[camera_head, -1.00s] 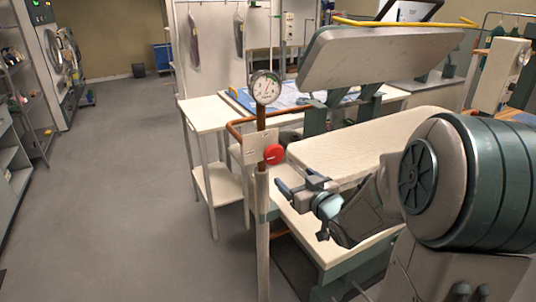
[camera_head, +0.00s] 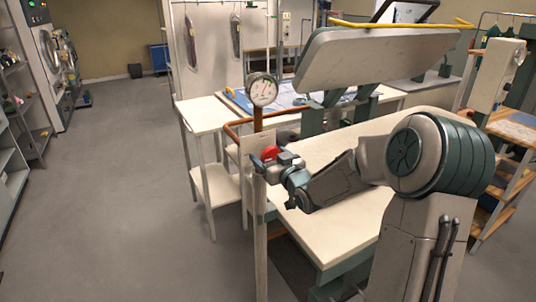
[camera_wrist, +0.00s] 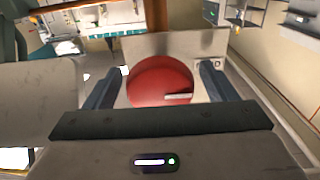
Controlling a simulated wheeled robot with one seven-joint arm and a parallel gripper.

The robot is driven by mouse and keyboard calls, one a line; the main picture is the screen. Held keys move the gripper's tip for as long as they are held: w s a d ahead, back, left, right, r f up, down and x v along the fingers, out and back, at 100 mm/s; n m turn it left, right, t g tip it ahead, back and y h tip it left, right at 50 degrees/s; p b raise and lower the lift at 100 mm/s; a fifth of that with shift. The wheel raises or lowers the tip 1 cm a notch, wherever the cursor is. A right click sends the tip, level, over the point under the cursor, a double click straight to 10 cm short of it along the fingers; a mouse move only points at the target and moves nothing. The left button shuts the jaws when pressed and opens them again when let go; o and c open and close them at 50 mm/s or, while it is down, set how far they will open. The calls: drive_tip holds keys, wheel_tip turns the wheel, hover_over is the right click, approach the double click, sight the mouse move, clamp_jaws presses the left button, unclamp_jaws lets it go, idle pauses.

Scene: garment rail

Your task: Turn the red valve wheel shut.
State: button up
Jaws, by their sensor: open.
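The red valve wheel (camera_head: 270,153) is mounted on a pale plate (camera_head: 250,147) on the post below the round gauge (camera_head: 262,90). In the wrist view the red wheel (camera_wrist: 160,82) is a round disc with a pale bar on its face, and its lower part is hidden by my gripper body. My gripper (camera_wrist: 157,88) is open, with one dark finger on each side of the wheel. In the head view my gripper (camera_head: 278,165) is right at the wheel and hides part of it. I cannot tell whether the fingers touch the rim.
A copper pipe (camera_head: 238,124) runs beside the post. A pressing table (camera_head: 335,240) with a raised padded upper plate (camera_head: 370,62) stands to the right, close to my arm. A white side table (camera_head: 205,113) stands behind. The grey floor at left is clear.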

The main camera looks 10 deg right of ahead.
drive_tip(key=shift+w+a, duration=0.2)
drive_tip(key=shift+w, duration=0.4)
drive_tip(key=c, duration=1)
